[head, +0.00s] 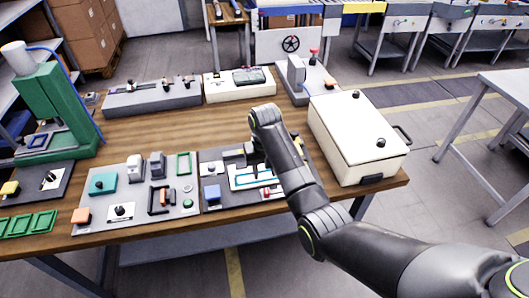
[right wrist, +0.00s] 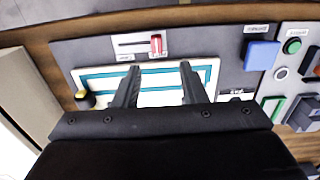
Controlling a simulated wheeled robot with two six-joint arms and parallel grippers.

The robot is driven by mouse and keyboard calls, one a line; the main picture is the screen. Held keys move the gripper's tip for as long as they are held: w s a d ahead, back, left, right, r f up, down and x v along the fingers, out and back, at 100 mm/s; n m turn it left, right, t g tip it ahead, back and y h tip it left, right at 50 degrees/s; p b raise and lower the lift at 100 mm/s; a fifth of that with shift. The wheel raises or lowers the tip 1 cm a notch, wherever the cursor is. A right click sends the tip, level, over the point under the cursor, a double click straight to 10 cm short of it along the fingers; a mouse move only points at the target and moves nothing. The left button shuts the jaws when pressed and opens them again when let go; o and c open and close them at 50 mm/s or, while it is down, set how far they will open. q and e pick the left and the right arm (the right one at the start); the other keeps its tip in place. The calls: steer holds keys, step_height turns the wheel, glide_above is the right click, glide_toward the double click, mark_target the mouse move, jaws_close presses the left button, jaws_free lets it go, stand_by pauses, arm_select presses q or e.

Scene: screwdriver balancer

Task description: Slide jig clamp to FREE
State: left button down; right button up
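The clamp slider, with a red knob (right wrist: 156,44), sits in a short slot on a white plate (right wrist: 130,46) in the right wrist view. The knob is toward the slot's right end there. Its small labels are too blurred to read. In the head view the red knob (head: 267,193) is near the table's front edge. A white jig board with blue outlines (right wrist: 101,82) lies beside it. My right gripper (right wrist: 160,67) is open, its two fingers apart and empty over the jig board, a little short of the knob. In the head view my right arm partly covers the board.
A blue block (right wrist: 262,54) and green button (right wrist: 292,46) are right of the slider in the wrist view. A yellow-topped black knob (right wrist: 85,99) is at the left. A large white box (head: 350,135) stands right of my arm.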

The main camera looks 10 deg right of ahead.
step_height(320, 180, up, 8)
steer(key=p, duration=0.2)
steer(key=shift+a, duration=0.1)
stand_by(0.4)
